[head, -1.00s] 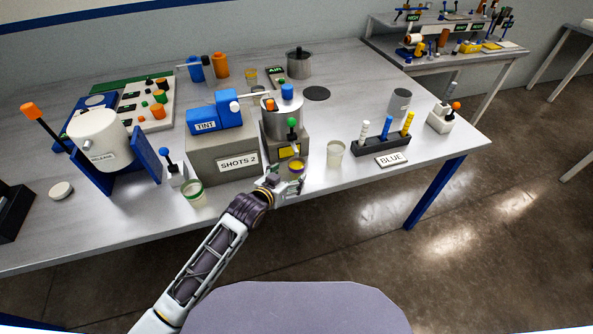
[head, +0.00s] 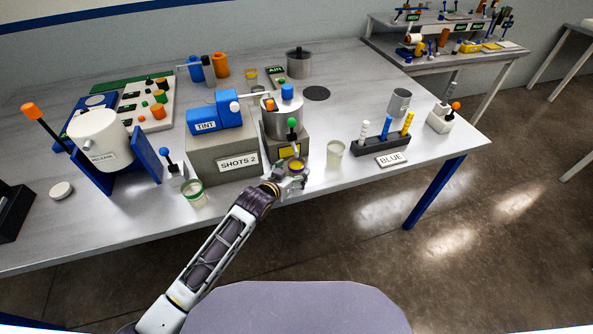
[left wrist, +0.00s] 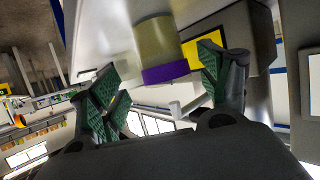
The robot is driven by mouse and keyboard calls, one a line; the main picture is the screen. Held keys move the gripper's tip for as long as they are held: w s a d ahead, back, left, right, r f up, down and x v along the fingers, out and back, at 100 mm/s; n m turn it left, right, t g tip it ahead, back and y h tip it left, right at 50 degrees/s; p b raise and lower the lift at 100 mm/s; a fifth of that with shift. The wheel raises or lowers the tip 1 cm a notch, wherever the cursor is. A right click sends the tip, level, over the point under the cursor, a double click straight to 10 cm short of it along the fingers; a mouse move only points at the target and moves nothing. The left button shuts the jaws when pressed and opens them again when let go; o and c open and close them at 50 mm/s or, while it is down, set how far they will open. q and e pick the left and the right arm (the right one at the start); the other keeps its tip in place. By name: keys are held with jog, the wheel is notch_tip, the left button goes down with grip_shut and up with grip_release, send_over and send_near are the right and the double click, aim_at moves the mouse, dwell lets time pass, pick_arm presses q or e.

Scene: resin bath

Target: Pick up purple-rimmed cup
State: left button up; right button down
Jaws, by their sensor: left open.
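The purple-rimmed cup (head: 296,165) stands at the front of the grey block under the metal pot, with yellow showing inside. In the left wrist view the cup (left wrist: 154,42) has a pale yellowish body and a purple band (left wrist: 166,72) at its rim. My left gripper (head: 293,183) is open at the cup in the head view, partly covering it. In the left wrist view the green-padded fingers (left wrist: 160,80) are spread on either side of the cup, with visible gaps. My right gripper is not in view.
A clear cup (head: 335,154) stands close to the right of my gripper. A green-rimmed cup (head: 194,194) stands to the left, before the SHOTS 2 box (head: 222,155). A rack (head: 381,144) stands farther right.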

aim_at(296, 165)
pick_arm(q)
jog(key=shift+w+d+f, duration=0.15)
jog(key=shift+w+d, duration=0.05)
jog(key=shift+w, duration=0.45)
jog(key=shift+w+d+f, duration=0.15)
jog(key=shift+w, duration=0.5)
jog(key=shift+x, duration=1)
jog(key=c, duration=1.1)
